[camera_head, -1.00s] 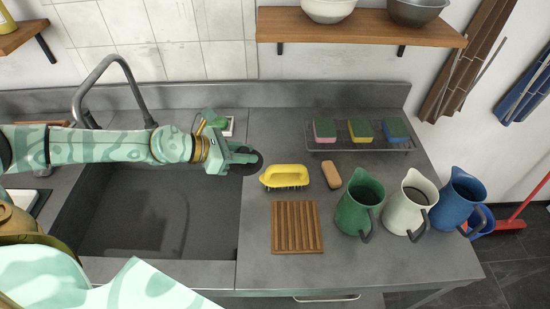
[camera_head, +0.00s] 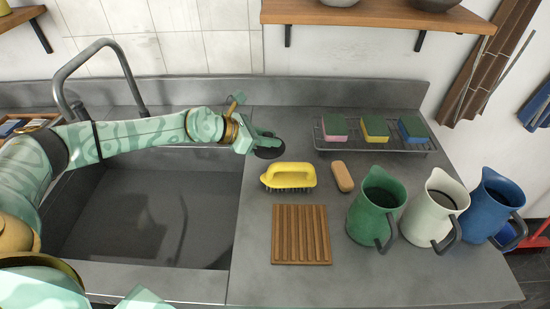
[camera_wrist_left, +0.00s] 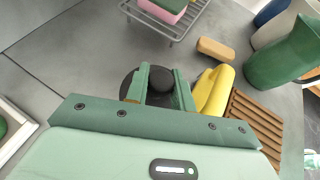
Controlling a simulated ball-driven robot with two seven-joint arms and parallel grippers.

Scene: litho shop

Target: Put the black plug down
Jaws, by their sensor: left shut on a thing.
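The black plug (camera_head: 269,152) is a round dark disc with a knob. My left gripper (camera_head: 264,139) is shut on it, above or on the grey counter just right of the sink's edge. In the left wrist view the plug (camera_wrist_left: 128,84) shows between and beside the two green fingers of the gripper (camera_wrist_left: 160,84), which close on its knob. I cannot tell whether the disc touches the counter. My right gripper is not in view.
A yellow brush (camera_head: 289,176) is close in front of the plug. A wooden slatted board (camera_head: 301,234), a tan bar (camera_head: 342,176), a wire rack (camera_head: 384,147) with sponges, and green (camera_head: 376,210), white (camera_head: 434,207) and blue (camera_head: 490,205) jugs stand around. The sink (camera_head: 140,215) is left.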

